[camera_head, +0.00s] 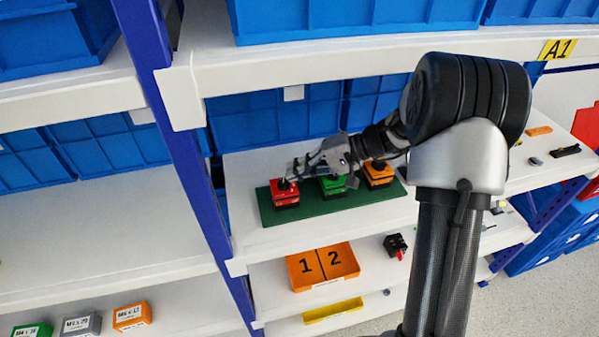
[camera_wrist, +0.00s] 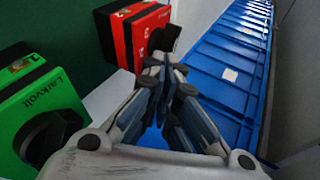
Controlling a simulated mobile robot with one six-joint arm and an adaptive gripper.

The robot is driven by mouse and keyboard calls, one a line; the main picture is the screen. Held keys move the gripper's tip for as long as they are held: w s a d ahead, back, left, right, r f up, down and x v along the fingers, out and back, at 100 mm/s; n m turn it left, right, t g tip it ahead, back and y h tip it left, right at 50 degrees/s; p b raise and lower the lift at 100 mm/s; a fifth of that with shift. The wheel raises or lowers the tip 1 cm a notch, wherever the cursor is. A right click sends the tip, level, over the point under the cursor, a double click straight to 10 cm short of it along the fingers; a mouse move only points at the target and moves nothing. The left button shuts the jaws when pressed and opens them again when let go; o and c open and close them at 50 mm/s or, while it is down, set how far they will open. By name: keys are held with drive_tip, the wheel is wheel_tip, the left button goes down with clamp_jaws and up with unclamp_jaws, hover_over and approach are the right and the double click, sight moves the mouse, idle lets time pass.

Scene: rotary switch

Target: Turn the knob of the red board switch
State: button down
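The red switch (camera_head: 286,195) sits at the left end of a dark green board (camera_head: 330,207) on the shelf. In the wrist view the red switch (camera_wrist: 140,35) is at the top, with its black knob (camera_wrist: 165,40) on the side facing my fingers. My gripper (camera_head: 292,172) is over the red switch, coming in from the right. In the wrist view my gripper's fingertips (camera_wrist: 168,72) are close together right at the knob. They overlap its near end, so I cannot tell whether they touch or clasp it.
A green switch (camera_head: 332,186) and an orange switch (camera_head: 378,175) stand on the same board, to the right. The green switch (camera_wrist: 42,110) is close on the left in the wrist view. Blue bins (camera_head: 250,120) stand behind; a shelf edge (camera_head: 340,60) runs above.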

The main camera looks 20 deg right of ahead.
drive_tip(key=n+g, duration=0.1)
drive_tip(key=g, duration=0.1)
drive_tip(key=n, duration=0.1)
drive_tip(key=shift+w+a+f+n+g+y, duration=0.2)
drive_tip(key=shift+w+a+n+g+y, duration=0.1)
drive_tip(key=shift+g, duration=0.1)
drive_tip(key=shift+w+a, duration=0.1)
drive_tip(key=shift+w, duration=0.05)
idle(0.3)
drive_tip(key=shift+s, duration=0.2)
drive_tip(key=shift+s+a+f, duration=0.1)
drive_tip(key=shift+s+f, duration=0.1)
drive_tip(key=shift+s, duration=0.2)
drive_tip(key=shift+d+r, duration=0.2)
drive_tip(key=shift+r, duration=0.05)
drive_tip(key=v, duration=1.2)
drive_tip(key=shift+w+r, duration=0.2)
drive_tip(key=shift+w, duration=0.1)
